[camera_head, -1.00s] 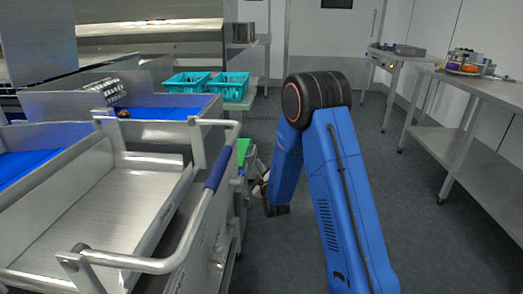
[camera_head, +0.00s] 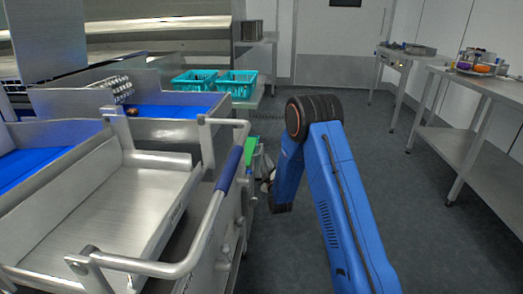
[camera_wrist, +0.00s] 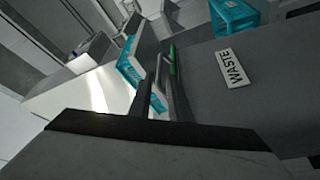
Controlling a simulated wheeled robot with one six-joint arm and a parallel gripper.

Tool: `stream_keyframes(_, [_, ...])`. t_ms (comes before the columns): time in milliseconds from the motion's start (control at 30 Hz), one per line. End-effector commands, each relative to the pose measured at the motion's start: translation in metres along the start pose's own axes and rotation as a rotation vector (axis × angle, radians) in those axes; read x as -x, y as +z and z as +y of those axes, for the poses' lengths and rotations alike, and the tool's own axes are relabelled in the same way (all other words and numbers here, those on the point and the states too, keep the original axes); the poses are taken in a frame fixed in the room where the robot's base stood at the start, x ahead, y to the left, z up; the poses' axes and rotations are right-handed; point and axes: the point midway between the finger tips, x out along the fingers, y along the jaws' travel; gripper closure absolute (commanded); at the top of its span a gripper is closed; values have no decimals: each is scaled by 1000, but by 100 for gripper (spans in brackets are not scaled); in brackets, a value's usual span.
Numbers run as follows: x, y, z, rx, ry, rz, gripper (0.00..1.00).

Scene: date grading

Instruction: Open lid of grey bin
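A dark grey surface with a white WASTE label (camera_wrist: 236,68) fills the right of the wrist view; I take it for the grey bin (camera_wrist: 208,84). In the head view the bin is mostly hidden, with only small grey parts showing between the steel machine and my blue arm. My gripper (camera_wrist: 157,62) appears in the wrist view as thin fingers close together, in front of or beside the bin's labelled face. I cannot tell whether they touch it. In the head view my gripper is largely hidden behind my forearm, low beside the machine.
The steel machine (camera_head: 120,205) with its tubular handle (camera_head: 203,232) stands close on the left. A green item (camera_head: 251,148) sits beside it. Teal crates (camera_head: 238,84) stand behind. Steel tables (camera_head: 470,150) line the right. The floor (camera_head: 400,200) between is clear.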

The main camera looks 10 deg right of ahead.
Motion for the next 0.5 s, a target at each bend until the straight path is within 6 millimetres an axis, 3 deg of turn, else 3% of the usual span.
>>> stream_keyframes(300, [-56,0,0,0,0,0,83])
stream_keyframes(500, [-83,0,0,0,0,0,83])
